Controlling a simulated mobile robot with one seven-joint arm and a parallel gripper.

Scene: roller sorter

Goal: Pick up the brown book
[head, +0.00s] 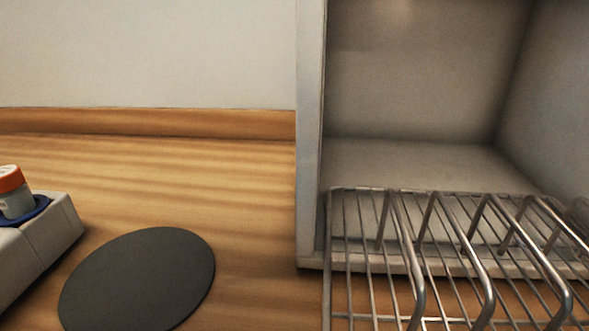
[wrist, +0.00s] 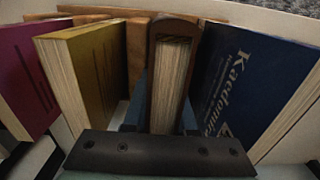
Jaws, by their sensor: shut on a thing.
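The brown book (wrist: 172,75) stands upright in the middle of the wrist view, its pale page edge facing me. My gripper (wrist: 163,118) reaches in from the bottom of that view, its bluish fingers on either side of the book, shut on it. The lower part of the book is hidden behind the dark bar of my gripper. Neither the book nor my gripper shows in the head view.
In the wrist view, a yellow book (wrist: 95,75) and a maroon book (wrist: 25,80) stand left, a dark blue book (wrist: 245,85) right. The head view shows a wire rack (head: 400,190) before an open grey box (head: 311,150), a dark round mat (head: 140,280) and an orange-capped jar (head: 14,190).

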